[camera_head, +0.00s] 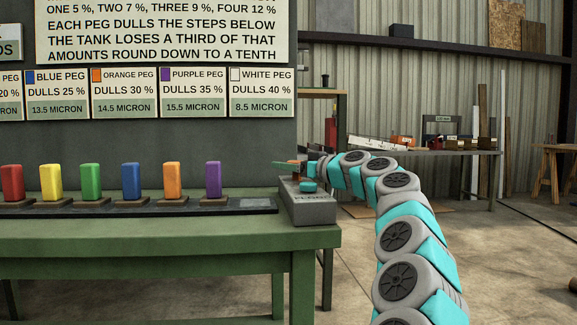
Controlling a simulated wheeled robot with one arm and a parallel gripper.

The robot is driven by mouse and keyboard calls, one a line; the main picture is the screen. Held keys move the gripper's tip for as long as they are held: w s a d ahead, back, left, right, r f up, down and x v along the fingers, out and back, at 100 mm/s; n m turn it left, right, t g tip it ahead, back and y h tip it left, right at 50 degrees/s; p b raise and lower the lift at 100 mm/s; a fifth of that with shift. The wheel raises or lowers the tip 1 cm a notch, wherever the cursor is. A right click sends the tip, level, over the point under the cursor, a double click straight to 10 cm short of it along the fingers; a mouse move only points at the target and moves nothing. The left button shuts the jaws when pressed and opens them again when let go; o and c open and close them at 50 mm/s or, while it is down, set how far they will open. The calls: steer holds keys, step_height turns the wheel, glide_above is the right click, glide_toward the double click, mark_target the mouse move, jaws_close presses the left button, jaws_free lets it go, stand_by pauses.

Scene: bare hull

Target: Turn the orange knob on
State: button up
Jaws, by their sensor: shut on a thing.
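My gripper (303,168) is at the right end of the green bench, just above a grey box. It is small in view and pointed left. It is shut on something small. A thin orange-red piece (285,163) shows at its tips; I cannot tell whether this is the orange knob. The grey box (314,212) has a round teal cap (309,186) on top and partly hidden lettering on its front. No other orange knob can be made out. An orange peg (172,180) stands upright in the row, left of my gripper and apart from it.
Red (12,182), yellow (51,182), green (91,182), blue (131,181) and purple (213,179) pegs stand along a dark strip on the green bench (150,236). A sign panel (165,30) rises behind them. A cluttered table (450,151) stands back right. The bench front is clear.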

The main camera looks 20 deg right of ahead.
steer(key=shift+c, duration=0.4)
steer(key=shift+w+r+y+p, duration=0.15)
steer(key=shift+y+p, duration=0.15)
steer(key=shift+p, duration=0.15)
steer(key=shift+s+a+n+g+y+p, duration=0.2)
steer(key=shift+n+g+y+p, duration=0.35)
steer(key=shift+n+y, duration=0.25)
steer(key=o, duration=1.4)
steer(key=shift+s+d, duration=0.1)
steer(key=shift+s, duration=0.05)
steer(key=shift+b+v, duration=0.5)
steer(key=shift+v, duration=3.3)
